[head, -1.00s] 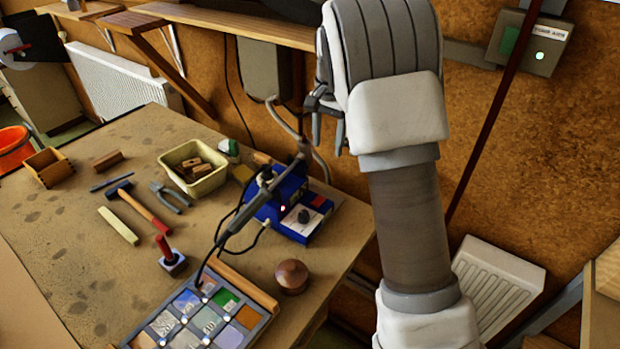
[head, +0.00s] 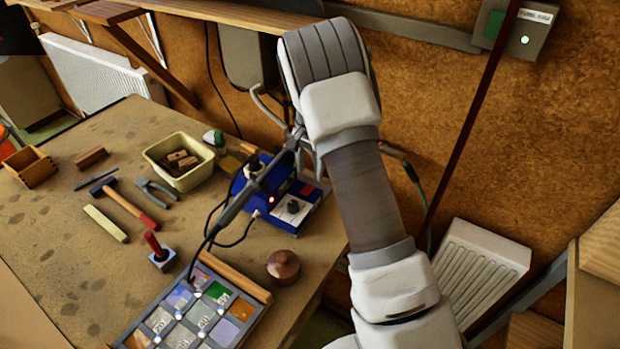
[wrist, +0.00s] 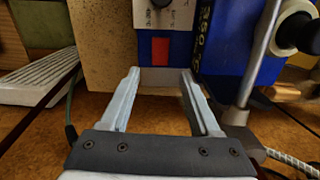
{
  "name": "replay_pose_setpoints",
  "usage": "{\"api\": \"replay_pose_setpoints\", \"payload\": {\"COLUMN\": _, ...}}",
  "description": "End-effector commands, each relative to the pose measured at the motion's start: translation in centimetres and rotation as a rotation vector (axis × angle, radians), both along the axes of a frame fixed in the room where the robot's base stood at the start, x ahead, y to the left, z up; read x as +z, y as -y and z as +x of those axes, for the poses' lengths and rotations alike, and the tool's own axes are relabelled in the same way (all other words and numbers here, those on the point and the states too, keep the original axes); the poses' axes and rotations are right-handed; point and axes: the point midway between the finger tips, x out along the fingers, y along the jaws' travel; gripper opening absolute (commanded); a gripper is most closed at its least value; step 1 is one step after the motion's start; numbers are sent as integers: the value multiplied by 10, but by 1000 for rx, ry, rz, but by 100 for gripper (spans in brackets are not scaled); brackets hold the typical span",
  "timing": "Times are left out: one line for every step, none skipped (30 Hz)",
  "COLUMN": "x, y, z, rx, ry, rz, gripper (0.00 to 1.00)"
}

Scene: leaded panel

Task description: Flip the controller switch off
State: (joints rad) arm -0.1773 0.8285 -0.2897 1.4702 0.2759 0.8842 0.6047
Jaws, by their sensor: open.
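The blue controller (head: 268,212) stands at the right part of the workbench, with a light-coloured front panel, a dark knob (head: 293,206) and a small lit pinkish light (head: 271,199). Its red switch (wrist: 160,50) shows in the wrist view on the front panel, just beyond my fingertips and roughly centred between them. My gripper (wrist: 160,74) is open and empty, its fingers pointing at the panel. I cannot tell whether the fingertips touch it. In the head view my gripper is mostly hidden behind my arm. The switch's tilt is too small to read.
A metal stand with a soldering iron and cable (head: 237,205) rises beside the controller, close to my fingers. A leaded glass panel (head: 190,320), a round wooden knob (head: 283,267), a tub (head: 180,183) and hand tools lie on the bench (head: 75,245). A radiator (head: 480,270) stands right.

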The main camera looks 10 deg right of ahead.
Motion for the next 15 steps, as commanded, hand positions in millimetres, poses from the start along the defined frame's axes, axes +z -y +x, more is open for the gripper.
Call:
{"api": "replay_pose_setpoints", "payload": {"x": -10, "y": 0, "z": -1, "rx": 0, "ry": -4, "rz": -1, "gripper": 63}}
{"api": "replay_pose_setpoints", "payload": {"x": -15, "y": 0, "z": -1, "rx": 0, "ry": -4, "rz": -1, "gripper": 63}}
{"api": "replay_pose_setpoints", "payload": {"x": -21, "y": 0, "z": -1, "rx": 0, "ry": -2, "rz": -1, "gripper": 63}}
{"api": "replay_pose_setpoints", "payload": {"x": -25, "y": 0, "z": 0, "rx": 0, "ry": -2, "rz": -1, "gripper": 63}}
{"api": "replay_pose_setpoints", "payload": {"x": -29, "y": 0, "z": 0, "rx": 0, "ry": -2, "rz": -1, "gripper": 63}}
{"api": "replay_pose_setpoints", "payload": {"x": -34, "y": 0, "z": 0, "rx": 0, "ry": -1, "rz": 0, "gripper": 63}}
{"api": "replay_pose_setpoints", "payload": {"x": -37, "y": 0, "z": 0, "rx": 0, "ry": 0, "rz": 0, "gripper": 63}}
{"api": "replay_pose_setpoints", "payload": {"x": -39, "y": 0, "z": 0, "rx": 0, "ry": 0, "rz": 0, "gripper": 63}}
{"api": "replay_pose_setpoints", "payload": {"x": -42, "y": 0, "z": 0, "rx": 0, "ry": 0, "rz": 0, "gripper": 63}}
{"api": "replay_pose_setpoints", "payload": {"x": -44, "y": 0, "z": 0, "rx": 0, "ry": 0, "rz": 0, "gripper": 63}}
{"api": "replay_pose_setpoints", "payload": {"x": -45, "y": 0, "z": 0, "rx": 0, "ry": 0, "rz": 0, "gripper": 63}}
{"api": "replay_pose_setpoints", "payload": {"x": -46, "y": 0, "z": 0, "rx": 0, "ry": 0, "rz": 0, "gripper": 63}}
{"api": "replay_pose_setpoints", "payload": {"x": -46, "y": 0, "z": 0, "rx": 0, "ry": 1, "rz": -1, "gripper": 63}}
{"api": "replay_pose_setpoints", "payload": {"x": -47, "y": 0, "z": 0, "rx": 0, "ry": 1, "rz": 0, "gripper": 63}}
{"api": "replay_pose_setpoints", "payload": {"x": -47, "y": 0, "z": 0, "rx": 0, "ry": 1, "rz": 0, "gripper": 63}}
